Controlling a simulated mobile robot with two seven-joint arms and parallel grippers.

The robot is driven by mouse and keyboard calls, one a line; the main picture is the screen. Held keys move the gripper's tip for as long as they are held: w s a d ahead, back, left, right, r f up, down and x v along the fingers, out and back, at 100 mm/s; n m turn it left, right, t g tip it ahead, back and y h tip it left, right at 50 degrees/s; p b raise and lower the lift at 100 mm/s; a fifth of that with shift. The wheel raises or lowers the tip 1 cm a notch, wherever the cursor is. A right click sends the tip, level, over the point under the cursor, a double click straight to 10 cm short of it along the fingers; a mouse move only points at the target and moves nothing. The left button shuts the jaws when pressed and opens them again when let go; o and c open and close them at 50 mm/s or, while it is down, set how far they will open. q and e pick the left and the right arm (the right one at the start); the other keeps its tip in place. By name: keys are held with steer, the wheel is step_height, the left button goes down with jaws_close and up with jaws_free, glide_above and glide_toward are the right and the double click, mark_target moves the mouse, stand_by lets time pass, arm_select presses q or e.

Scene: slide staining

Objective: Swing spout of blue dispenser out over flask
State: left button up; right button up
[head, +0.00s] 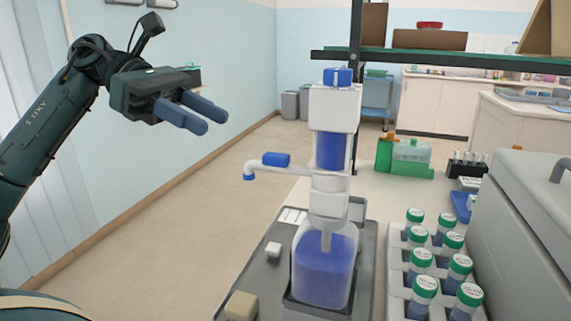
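The blue dispenser (330,145) stands upright on a bottle of blue liquid (322,270), with a blue cap on top. Its white spout (288,167) points left and carries a blue block (276,159). The spout ends in a downturned blue tip (249,177). No separate flask is visible in this view. My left gripper (215,122) is in the air at upper left, higher in the picture than the spout tip and apart from it. Its two blue-grey fingers are apart, with nothing between them. My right gripper is not in view.
The bottle stands in a dark tray on a grey surface (262,295), with a white cube (273,249) and a beige block (241,306) at left. A rack (394,290) of green-capped jars is close at right. A dark shelf post (356,45) rises behind the dispenser.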

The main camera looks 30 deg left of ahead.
mark_target(274, 154)
arm_select(q)
steer(key=p+x, duration=0.2)
steer(key=x, duration=0.8)
steer(key=shift+d+p, duration=0.35)
steer(key=shift+d, duration=0.1)
steer(key=shift+w+d+f, duration=0.15)
steer(key=shift+d+f, duration=0.2)
steer(key=shift+d, duration=0.15)
steer(key=shift+c, duration=0.6)
jaws_close()
